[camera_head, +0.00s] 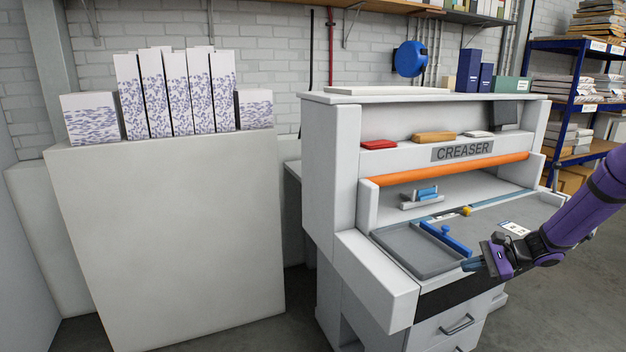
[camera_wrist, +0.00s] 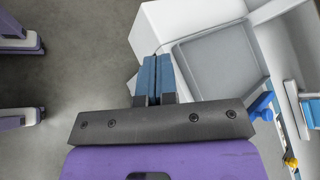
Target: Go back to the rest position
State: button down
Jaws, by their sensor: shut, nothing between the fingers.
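My gripper (camera_head: 474,265) is at the right of the head view, at the end of my purple arm. It is in front of the creaser machine (camera_head: 330,150), by the front edge of its grey bed. In the wrist view my gripper's two blue fingers (camera_wrist: 156,75) are together with nothing between them. The grey tray-like bed (camera_wrist: 222,65) lies to the right of the fingers in the wrist view, and the floor (camera_wrist: 80,55) shows to their left.
A blue bar (camera_head: 446,238) and a small card (camera_head: 514,228) lie on the creaser bed. An orange bar (camera_head: 450,169) spans above it. A large pale cabinet (camera_head: 170,240) with patterned boxes stands left. Blue shelving (camera_head: 574,110) stands at back right. Floor shows at lower right.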

jog(key=s+a+r+n+g+h, duration=0.1)
jog(key=s+a+r+n+h, duration=0.35)
jog(key=s+r, duration=0.5)
jog(key=s+a+r+n+g+h, duration=0.2)
jog(key=s+a+r+n+h, duration=0.3)
jog(key=r, duration=0.7)
jog(key=s+r+n+t+h, duration=0.1)
jog(key=s+r, duration=0.3)
jog(key=s, duration=0.7)
jog(key=s+a+r+n+t+h, duration=0.1)
jog(key=s+r+n+t, duration=0.2)
jog(key=s, duration=0.8)
jog(key=shift+a+r+n, duration=0.3)
jog(key=shift+r+n, duration=0.05)
jog(key=shift+r, duration=0.1)
jog(key=shift+w+h, duration=0.1)
jog(key=shift+h, duration=0.15)
